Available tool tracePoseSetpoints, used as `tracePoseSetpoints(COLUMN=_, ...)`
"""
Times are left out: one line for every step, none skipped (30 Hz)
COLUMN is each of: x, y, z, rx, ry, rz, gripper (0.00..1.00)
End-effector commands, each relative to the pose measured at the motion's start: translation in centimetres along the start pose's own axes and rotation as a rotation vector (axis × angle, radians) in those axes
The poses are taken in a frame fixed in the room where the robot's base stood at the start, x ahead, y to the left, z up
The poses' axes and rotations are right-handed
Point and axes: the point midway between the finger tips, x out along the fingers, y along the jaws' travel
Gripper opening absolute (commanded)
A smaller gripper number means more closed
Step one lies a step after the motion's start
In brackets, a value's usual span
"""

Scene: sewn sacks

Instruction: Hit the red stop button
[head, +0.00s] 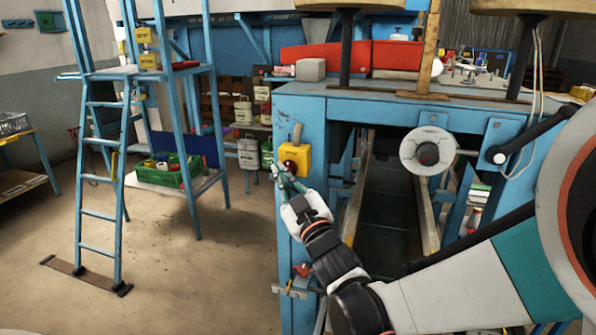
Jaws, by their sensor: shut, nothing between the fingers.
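A yellow box (302,154) is mounted on the front of the blue machine frame (305,112). A dark red stop button (289,167) sits on its lower left part. My gripper (278,173) is shut and empty, with its fingertips right beside the button in the picture. I cannot tell whether the fingertips touch the button. My arm reaches in from the lower right and hides part of the frame below the box.
A blue ladder platform (110,72) stands at the left, with a green crate (165,175) on a low shelf. A grey handwheel (427,150) sits on the machine at the right, above a dark conveyor channel (388,200). The floor between ladder and machine is clear.

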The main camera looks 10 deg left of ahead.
Motion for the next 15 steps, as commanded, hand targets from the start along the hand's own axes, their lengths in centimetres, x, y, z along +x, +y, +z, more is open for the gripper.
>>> tracePoseSetpoints(x=0.09, y=0.09, z=0.11, rx=0.000, ry=0.000, rz=0.001, gripper=0.00)
tracePoseSetpoints(x=0.16, y=0.14, z=0.16, rx=0.000, ry=0.000, rz=0.001, gripper=0.00)
tracePoseSetpoints(x=0.25, y=0.22, z=0.23, rx=-0.001, ry=0.000, rz=0.001, gripper=0.00)
tracePoseSetpoints(x=0.32, y=0.27, z=0.28, rx=-0.002, ry=0.000, rz=0.001, gripper=0.00)
tracePoseSetpoints(x=0.38, y=0.33, z=0.33, rx=-0.002, ry=0.000, rz=0.001, gripper=0.00)
tracePoseSetpoints(x=0.45, y=0.38, z=0.36, rx=-0.002, ry=0.000, rz=0.001, gripper=0.00)
tracePoseSetpoints(x=0.48, y=0.40, z=0.37, rx=-0.002, ry=0.000, rz=0.000, gripper=0.00)
tracePoseSetpoints(x=0.50, y=0.41, z=0.38, rx=-0.001, ry=0.000, rz=0.000, gripper=0.00)
tracePoseSetpoints(x=0.51, y=0.41, z=0.36, rx=-0.001, ry=0.000, rz=0.000, gripper=0.00)
tracePoseSetpoints(x=0.50, y=0.41, z=0.36, rx=-0.001, ry=0.000, rz=0.000, gripper=0.00)
tracePoseSetpoints(x=0.50, y=0.41, z=0.35, rx=-0.001, ry=0.000, rz=0.000, gripper=0.00)
tracePoseSetpoints(x=0.50, y=0.40, z=0.35, rx=-0.001, ry=0.000, rz=0.000, gripper=0.00)
tracePoseSetpoints(x=0.50, y=0.40, z=0.35, rx=-0.001, ry=0.000, rz=0.000, gripper=0.00)
tracePoseSetpoints(x=0.50, y=0.40, z=0.35, rx=-0.001, ry=0.000, rz=0.000, gripper=0.00)
tracePoseSetpoints(x=0.50, y=0.40, z=0.35, rx=-0.001, ry=0.000, rz=0.000, gripper=0.00)
